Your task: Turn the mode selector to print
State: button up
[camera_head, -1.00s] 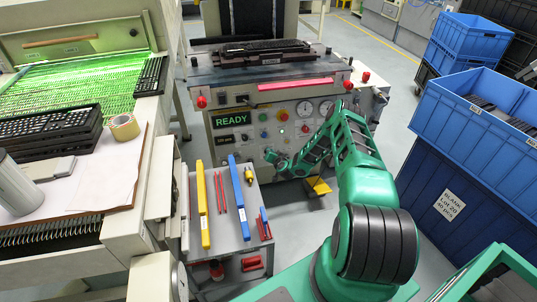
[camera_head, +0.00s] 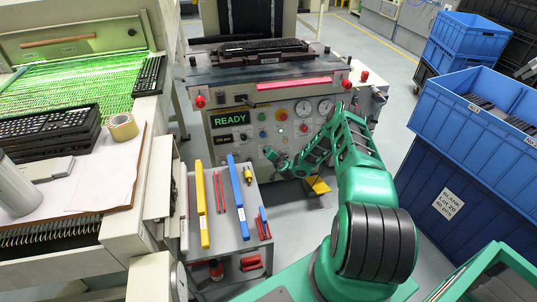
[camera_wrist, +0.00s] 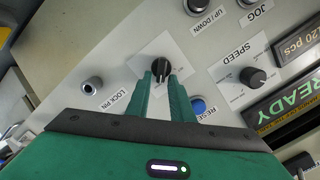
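A black selector knob (camera_wrist: 161,70) sits on a white square plate in the wrist view, on the grey panel of the printing machine (camera_head: 250,140). The small markings around it are too blurred to read. My gripper (camera_wrist: 164,78) points at the knob, with its two green fingertips at the knob's near edge, one to each side. A narrow gap shows between the fingers. Whether they grip the knob or only straddle it, I cannot tell. In the head view my gripper (camera_head: 272,154) is at the lower front of the machine, hiding the knob.
Around the knob are a lock pin (camera_wrist: 92,86), a blue reset button (camera_wrist: 198,106) and a speed knob (camera_wrist: 254,77). The display reads READY (camera_head: 230,119). A tool cart (camera_head: 228,232) stands below left of the arm. Blue crates (camera_head: 455,180) stand at the right.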

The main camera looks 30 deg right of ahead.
jog(key=shift+o, duration=0.2)
jog(key=shift+s, duration=0.1)
jog(key=v, duration=1)
jog(key=shift+s, duration=0.2)
